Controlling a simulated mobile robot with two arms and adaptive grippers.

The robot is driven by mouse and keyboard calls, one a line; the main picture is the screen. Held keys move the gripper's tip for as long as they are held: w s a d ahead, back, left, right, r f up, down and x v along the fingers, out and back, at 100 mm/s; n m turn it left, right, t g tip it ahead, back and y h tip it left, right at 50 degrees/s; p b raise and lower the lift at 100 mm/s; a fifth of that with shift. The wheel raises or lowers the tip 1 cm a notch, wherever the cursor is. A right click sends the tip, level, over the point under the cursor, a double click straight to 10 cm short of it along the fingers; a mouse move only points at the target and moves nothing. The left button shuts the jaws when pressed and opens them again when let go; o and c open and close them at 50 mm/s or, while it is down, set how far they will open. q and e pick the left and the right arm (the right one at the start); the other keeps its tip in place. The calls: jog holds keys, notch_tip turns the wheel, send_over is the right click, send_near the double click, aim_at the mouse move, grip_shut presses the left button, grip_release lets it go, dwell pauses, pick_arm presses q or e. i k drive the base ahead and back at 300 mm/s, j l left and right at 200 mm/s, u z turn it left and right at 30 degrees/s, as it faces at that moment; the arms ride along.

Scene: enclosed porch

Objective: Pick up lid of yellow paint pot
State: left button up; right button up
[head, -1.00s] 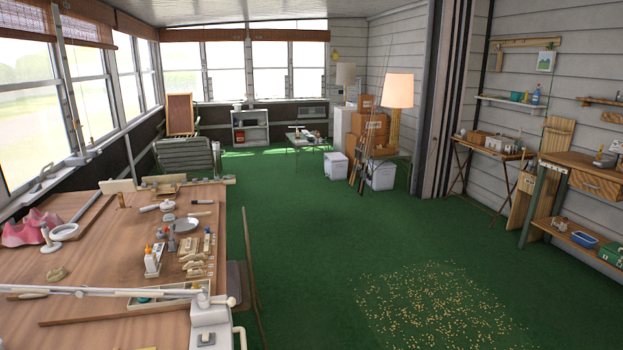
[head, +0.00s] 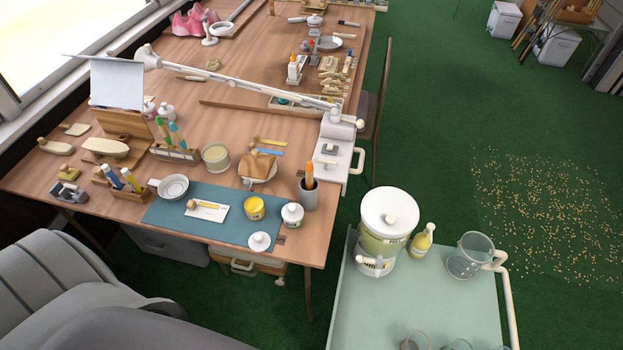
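The yellow paint pot (head: 254,208) stands upright on the blue-green mat (head: 165,213) near the front of the wooden table. Its top looks yellow; I cannot tell whether that is a lid or paint. A white round lid with a small knob (head: 259,242) lies at the mat's front edge, apart from the yellow pot. A white pot with a knobbed lid (head: 292,215) stands just right of the yellow pot. Neither gripper is in view.
A white bowl with a handle (head: 173,187), a card (head: 206,211) and a grey brush cup (head: 308,195) are nearby. A pale green cart (head: 400,300) stands right of the table. A grey seat (head: 75,285) fills the lower left.

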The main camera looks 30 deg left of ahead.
aim_at(259, 243)
jog(key=k+j+u, duration=0.1)
jog(key=j+u, duration=0.15)
jog(key=u, duration=0.25)
jog(key=j+u, duration=0.25)
jog(key=u, duration=0.25)
